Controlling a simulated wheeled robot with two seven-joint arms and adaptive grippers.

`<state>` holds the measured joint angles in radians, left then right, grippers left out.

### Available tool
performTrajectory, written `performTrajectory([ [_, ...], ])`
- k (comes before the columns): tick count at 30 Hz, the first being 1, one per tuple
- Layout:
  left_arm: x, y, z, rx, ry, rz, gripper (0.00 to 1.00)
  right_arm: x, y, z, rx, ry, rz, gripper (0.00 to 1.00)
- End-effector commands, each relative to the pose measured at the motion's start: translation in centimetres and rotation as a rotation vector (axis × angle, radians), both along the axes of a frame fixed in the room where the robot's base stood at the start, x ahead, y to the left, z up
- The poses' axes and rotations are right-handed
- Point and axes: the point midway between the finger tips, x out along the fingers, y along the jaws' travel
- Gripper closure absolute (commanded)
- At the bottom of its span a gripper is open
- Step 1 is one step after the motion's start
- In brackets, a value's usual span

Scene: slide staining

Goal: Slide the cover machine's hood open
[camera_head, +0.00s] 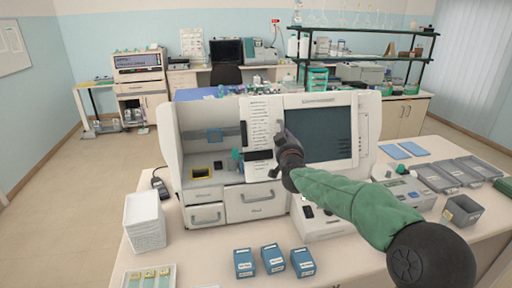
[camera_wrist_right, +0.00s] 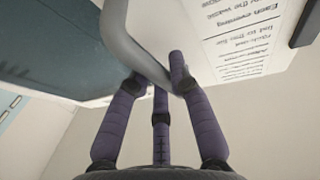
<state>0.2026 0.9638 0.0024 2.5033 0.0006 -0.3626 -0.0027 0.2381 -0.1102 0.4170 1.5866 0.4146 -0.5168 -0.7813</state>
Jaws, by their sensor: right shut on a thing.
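The white cover machine (camera_head: 228,110) stands on the bench in the middle of the head view. Its left bay is open and shows the interior. The hood (camera_head: 293,101), a white panel with a printed label and a dark window, covers the right part. My right gripper (camera_head: 281,132) is at the hood, between label and window. In the wrist view my right gripper (camera_wrist_right: 160,85) is shut on the hood's curved grey handle (camera_wrist_right: 122,40), with fingers on both sides. The handle is mostly hidden in the head view. My left gripper is not in view.
Three blue boxes (camera_head: 273,259) lie at the bench's front. White stacked trays (camera_head: 145,222) and a slide tray (camera_head: 150,277) are at the left. Grey trays (camera_head: 437,178), a grey bin (camera_head: 462,210) and blue pads (camera_head: 394,152) are at the right.

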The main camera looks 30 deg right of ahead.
Motion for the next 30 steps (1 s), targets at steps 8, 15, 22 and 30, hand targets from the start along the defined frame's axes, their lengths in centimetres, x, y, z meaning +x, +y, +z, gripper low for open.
performTrajectory([
  [8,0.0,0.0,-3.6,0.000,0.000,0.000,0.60,-1.5,-5.3,-0.5,-0.001,-0.001,-0.004,1.00],
  [15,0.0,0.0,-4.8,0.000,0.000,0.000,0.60,-2.1,-7.3,-0.2,-0.002,0.001,-0.001,1.00],
  [22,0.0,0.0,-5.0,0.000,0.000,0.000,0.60,-2.2,-7.8,0.0,-0.001,0.000,0.000,1.00],
  [30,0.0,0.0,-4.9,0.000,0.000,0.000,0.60,-2.2,-7.7,0.0,0.000,-0.001,0.001,0.74],
])
